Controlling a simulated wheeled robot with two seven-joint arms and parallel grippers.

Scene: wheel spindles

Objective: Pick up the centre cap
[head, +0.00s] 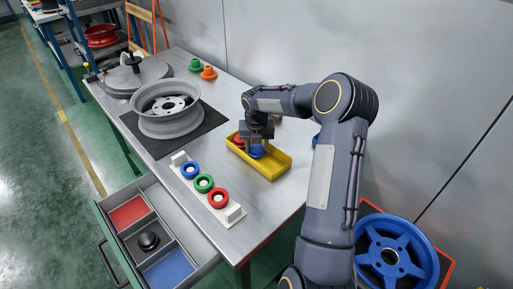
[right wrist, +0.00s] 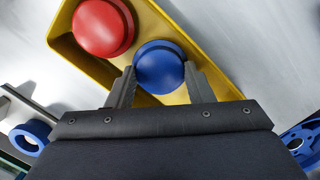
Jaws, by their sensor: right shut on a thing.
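A blue domed centre cap (head: 257,152) is at the yellow tray (head: 277,170) on the table. In the right wrist view the blue cap (right wrist: 159,66) sits between the two fingers of my right gripper (right wrist: 158,76), which is shut on it. In the head view my right gripper (head: 257,145) points down over the tray. I cannot tell whether the cap still touches the tray floor. A red cap (right wrist: 102,27) lies in the tray beside it, partly hidden in the head view. My left gripper is not in view.
A grey wheel (head: 167,108) lies on a dark mat left of the tray. A white rack (head: 218,207) with blue, green and red rings stands in front. An open drawer (head: 150,240) holds a black knob-like part. Orange and green parts stand at the back.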

